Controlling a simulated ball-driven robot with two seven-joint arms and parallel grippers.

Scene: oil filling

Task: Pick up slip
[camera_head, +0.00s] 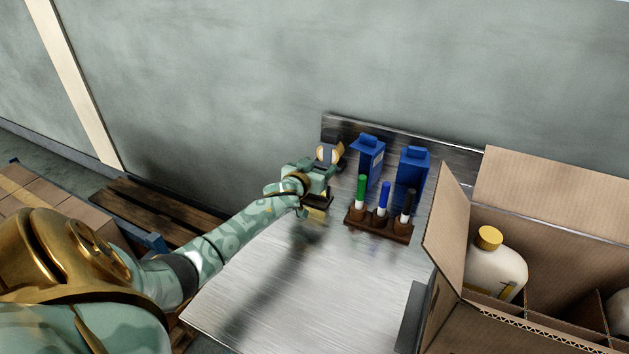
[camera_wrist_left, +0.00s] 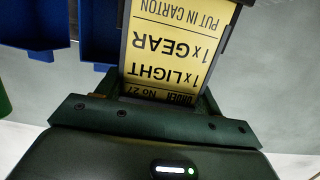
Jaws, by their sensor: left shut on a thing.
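The slip (camera_wrist_left: 165,50) is a yellow printed sheet, upside down in the left wrist view. It reads order No 27, 1 x light, 1 x gear, put in carton. Dark edges run along its sides at the top of that view. My left gripper (camera_wrist_left: 148,98) is shut on the slip, with a green finger on each side of its near end. In the head view my left gripper (camera_head: 322,178) is at the back left of the metal table and hides most of the slip. A small yellow patch shows just below it. My right gripper is in neither view.
A brown rack (camera_head: 378,228) with green, blue and black markers stands right of my gripper. Two blue bins (camera_head: 412,168) are behind it. An open cardboard carton (camera_head: 452,215) holding a white bottle (camera_head: 497,272) with a yellow cap stands at right. The table's front is clear.

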